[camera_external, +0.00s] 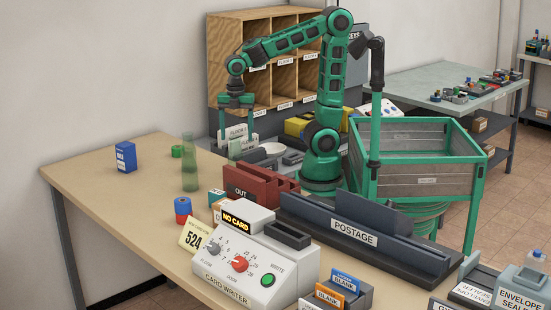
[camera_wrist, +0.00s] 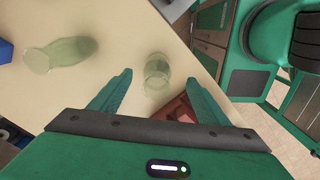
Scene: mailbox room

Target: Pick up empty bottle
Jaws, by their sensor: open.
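A tall translucent green bottle (camera_external: 189,168) stands on the wooden table; in the wrist view it shows at the upper left (camera_wrist: 62,53), outside my fingers. A shorter clear greenish glass vessel (camera_external: 234,150) stands to its right, and in the wrist view it appears between my fingertips (camera_wrist: 157,72). Which of the two is the empty bottle I cannot tell for sure; neither shows visible contents. My gripper (camera_external: 236,130) hangs pointing down above the table's back part, open and empty. Its two spread fingers (camera_wrist: 158,88) touch nothing that I can make out.
A blue box (camera_external: 125,157) and a green roll (camera_external: 177,151) sit at the left. A red OUT tray (camera_external: 257,186) stands close in front of the shorter vessel. The card writer (camera_external: 253,260) and postage unit (camera_external: 355,235) fill the front. The left table is mostly clear.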

